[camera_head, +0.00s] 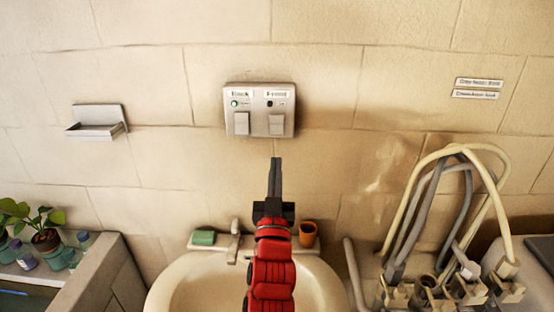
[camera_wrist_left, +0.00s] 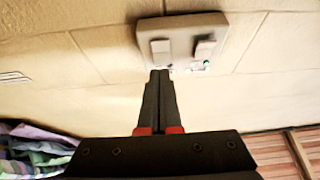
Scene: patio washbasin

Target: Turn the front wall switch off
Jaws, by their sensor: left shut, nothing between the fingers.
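A grey switch panel (camera_head: 259,110) is on the wall above the basin, with two pale rockers side by side. The right rocker (camera_head: 276,125) has a small label that seems to read "Front" and a dark lamp above it. The left rocker (camera_head: 241,123) has a green lamp above it; its label is blurred. My left gripper (camera_head: 275,160) is shut and empty, its tips just below the right rocker in the head view. In the left wrist view the panel (camera_wrist_left: 180,22) appears upside down, and the fingertips (camera_wrist_left: 160,73) overlap its edge. I cannot tell whether they touch it.
A basin (camera_head: 168,290) with a tap (camera_head: 234,240), green soap (camera_head: 204,237) and an orange cup (camera_head: 307,233) is below. A soap shelf (camera_head: 95,128) is left on the wall. Looped hoses (camera_head: 405,215) stand right, potted plants (camera_head: 45,238) left. The wall around the panel is clear.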

